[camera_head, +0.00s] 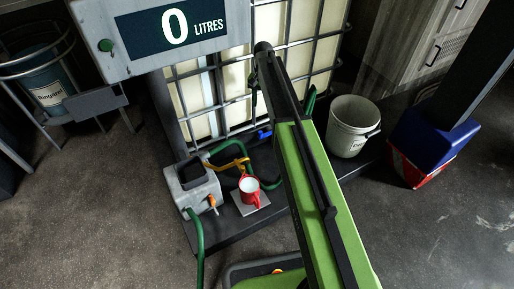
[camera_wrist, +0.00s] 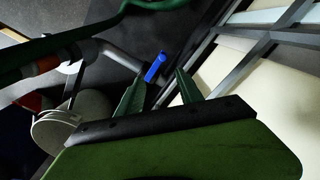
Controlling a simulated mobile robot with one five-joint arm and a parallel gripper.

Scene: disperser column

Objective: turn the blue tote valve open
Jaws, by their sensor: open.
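The blue tote valve handle (camera_head: 264,134) sits low at the front of the caged white tote (camera_head: 197,105). In the wrist view the blue handle (camera_wrist: 154,68) lies ahead of my gripper (camera_wrist: 159,76), between the lines of its two green fingers. The fingers are apart with nothing held; I cannot tell whether they touch the handle. In the head view my green arm hides most of the gripper. A grey pipe (camera_wrist: 120,60) runs beside the handle in the wrist view.
A display (camera_head: 172,27) reads 0 LITRES. A red mug (camera_head: 248,196) stands on a small plate by a grey pump box (camera_head: 192,188) with a yellow-orange lever. Green hose (camera_head: 196,232) runs nearby. A white bucket (camera_head: 350,128) and a blue-and-red container (camera_head: 428,145) stand at right.

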